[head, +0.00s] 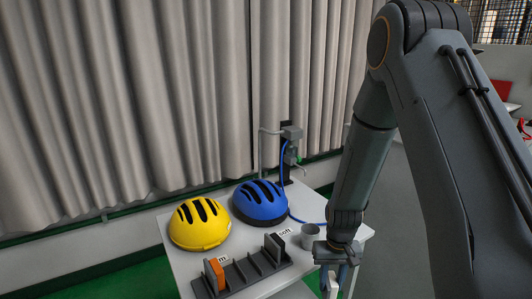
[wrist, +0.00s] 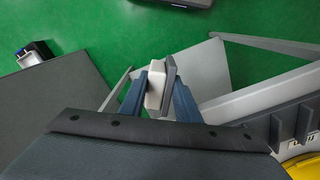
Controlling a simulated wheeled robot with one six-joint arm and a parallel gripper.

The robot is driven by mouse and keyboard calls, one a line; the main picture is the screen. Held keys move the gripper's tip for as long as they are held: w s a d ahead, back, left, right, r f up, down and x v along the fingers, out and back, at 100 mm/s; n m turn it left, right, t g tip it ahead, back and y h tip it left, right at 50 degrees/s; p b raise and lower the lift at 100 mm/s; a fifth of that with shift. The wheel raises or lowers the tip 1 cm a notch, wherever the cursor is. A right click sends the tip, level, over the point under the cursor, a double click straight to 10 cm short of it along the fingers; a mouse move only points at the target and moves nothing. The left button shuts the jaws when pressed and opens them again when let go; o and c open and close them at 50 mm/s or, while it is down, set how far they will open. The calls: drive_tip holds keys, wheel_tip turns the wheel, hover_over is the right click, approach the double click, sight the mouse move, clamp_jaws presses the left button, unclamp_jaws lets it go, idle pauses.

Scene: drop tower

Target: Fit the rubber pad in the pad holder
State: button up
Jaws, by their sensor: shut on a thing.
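My gripper (wrist: 158,88) has blue fingers shut on a small pad, which I take to be the rubber pad (wrist: 155,86). It shows a whitish block face with a grey plate along its right side. In the head view my gripper (head: 334,281) points down at the table's right front edge, and the pad is mostly cut off by the frame's bottom. A dark slotted rack (head: 245,273) stands on the table to its left, holding an orange pad (head: 218,273) and a dark pad (head: 273,248). I cannot tell whether this rack is the pad holder; no other holder is identifiable.
A yellow helmet (head: 199,223) and a blue helmet (head: 260,203) sit on the white table (head: 172,262) behind the rack. A grey cup (head: 310,237) stands near my wrist. A post with a blue hose (head: 284,152) rises at the back. Green floor lies below the gripper.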

drive_tip(key=shift+w+f+b, duration=0.15)
drive_tip(key=shift+f+b, duration=0.2)
drive_tip(key=shift+f, duration=0.2)
